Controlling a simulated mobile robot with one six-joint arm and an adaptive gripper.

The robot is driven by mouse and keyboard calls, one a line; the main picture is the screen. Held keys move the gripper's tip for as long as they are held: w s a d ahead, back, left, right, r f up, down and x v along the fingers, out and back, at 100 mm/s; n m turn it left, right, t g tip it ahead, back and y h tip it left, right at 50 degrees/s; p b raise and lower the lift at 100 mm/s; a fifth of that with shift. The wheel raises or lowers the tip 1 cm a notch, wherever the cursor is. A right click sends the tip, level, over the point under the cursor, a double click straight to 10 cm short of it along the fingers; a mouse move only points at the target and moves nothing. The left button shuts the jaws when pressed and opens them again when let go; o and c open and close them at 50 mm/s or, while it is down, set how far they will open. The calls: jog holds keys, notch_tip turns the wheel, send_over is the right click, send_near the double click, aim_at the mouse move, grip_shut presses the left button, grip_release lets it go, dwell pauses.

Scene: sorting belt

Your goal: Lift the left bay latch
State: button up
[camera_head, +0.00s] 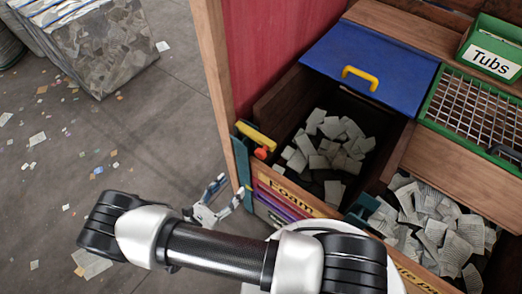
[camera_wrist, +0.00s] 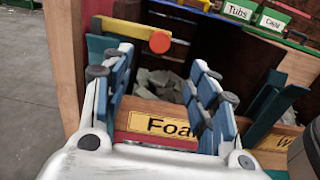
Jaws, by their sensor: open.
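The left bay latch is a yellow bar (camera_head: 256,138) with an orange-red knob (camera_head: 261,153), on a teal bracket at the left front corner of the bay marked Foam (camera_head: 289,194). The yellow bar (camera_wrist: 130,28) and the round knob (camera_wrist: 160,41) also show in the wrist view, beyond and above the fingers. The bar lies roughly level there. My gripper (camera_head: 231,187) is open and empty, in front of the bay and below the latch. In the wrist view its two fingers (camera_wrist: 160,75) stand wide apart, with the Foam label between them. I see no contact with the latch.
Paper scraps (camera_head: 325,145) lie in the bay under a blue lid (camera_head: 370,65) with a yellow handle. A wooden post (camera_head: 213,80) stands left of the latch. A second bay holds more scraps, near a wire grille (camera_head: 480,115) and green Tubs box. Floor at left is mostly open.

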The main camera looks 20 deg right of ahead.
aim_at(259, 155)
jog(key=b+x, duration=0.1)
jog(key=x, duration=1.6)
jog(key=shift+c, duration=0.6)
jog(key=shift+s, duration=0.1)
grip_shut()
